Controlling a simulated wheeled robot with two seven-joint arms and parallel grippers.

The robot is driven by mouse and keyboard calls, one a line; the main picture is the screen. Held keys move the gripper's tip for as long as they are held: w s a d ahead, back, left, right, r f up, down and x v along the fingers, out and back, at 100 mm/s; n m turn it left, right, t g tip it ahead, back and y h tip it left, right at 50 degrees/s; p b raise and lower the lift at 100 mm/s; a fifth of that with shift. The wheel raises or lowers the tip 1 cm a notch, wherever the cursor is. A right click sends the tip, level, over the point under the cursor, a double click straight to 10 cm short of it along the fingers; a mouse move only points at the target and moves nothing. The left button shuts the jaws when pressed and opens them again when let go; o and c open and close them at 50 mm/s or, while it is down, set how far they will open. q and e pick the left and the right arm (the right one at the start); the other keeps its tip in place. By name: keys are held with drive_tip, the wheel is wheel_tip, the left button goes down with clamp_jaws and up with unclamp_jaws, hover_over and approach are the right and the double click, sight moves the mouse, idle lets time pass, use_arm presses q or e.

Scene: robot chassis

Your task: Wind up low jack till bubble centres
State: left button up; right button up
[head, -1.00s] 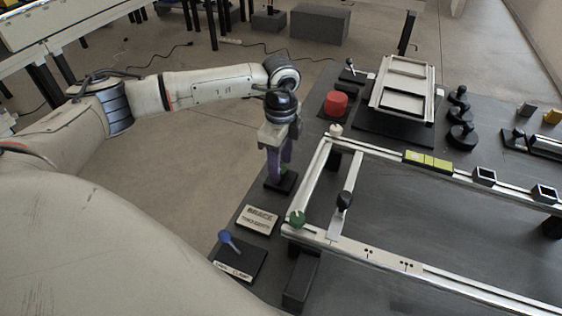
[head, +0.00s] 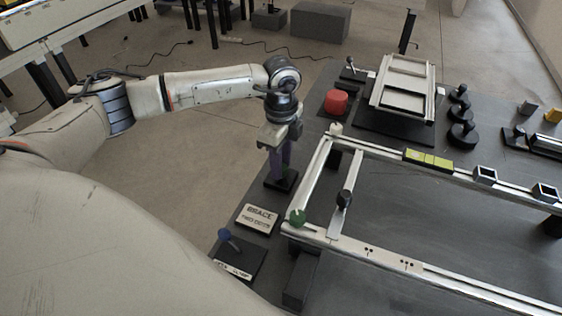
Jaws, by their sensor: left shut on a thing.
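My left gripper (head: 279,172) points down at the left edge of the dark bench, shut on a small upright part that its fingers mostly hide. That part stands on a black base (head: 281,183). A pale frame of rails lies to the right, with a green knob (head: 297,217) at its near left corner and a white knob (head: 336,129) at its far left corner. A yellow-green level (head: 428,159) sits on the far rail; its bubble is too small to read. A dark-knobbed crossbar (head: 344,199) spans the rails. My right gripper is not in view.
A sign plate (head: 257,219) and a blue-knobbed lever (head: 225,236) lie nearer me on the bench. Beyond stand a red button (head: 336,102), a raised pale tray frame (head: 404,80) and several black knobs (head: 462,134).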

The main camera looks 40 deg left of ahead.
use_arm(q)
drive_tip(key=m+b, duration=0.1)
drive_tip(key=m, duration=0.5)
drive_tip(key=shift+m, duration=0.3)
drive_tip(key=m+b, duration=0.1)
drive_tip(key=m, duration=0.2)
drive_tip(key=shift+m, duration=0.4)
drive_tip(key=m+b, duration=0.1)
drive_tip(key=m, duration=0.2)
drive_tip(key=shift+m, duration=0.3)
drive_tip(key=m+b, duration=0.1)
drive_tip(key=m, duration=0.4)
drive_tip(key=shift+b, duration=0.4)
drive_tip(key=shift+m, duration=1.1)
drive_tip(key=shift+m+b, duration=0.55)
drive_tip(key=shift+m, duration=1.75)
drive_tip(key=shift+b, duration=0.3)
drive_tip(key=shift+r, duration=0.1)
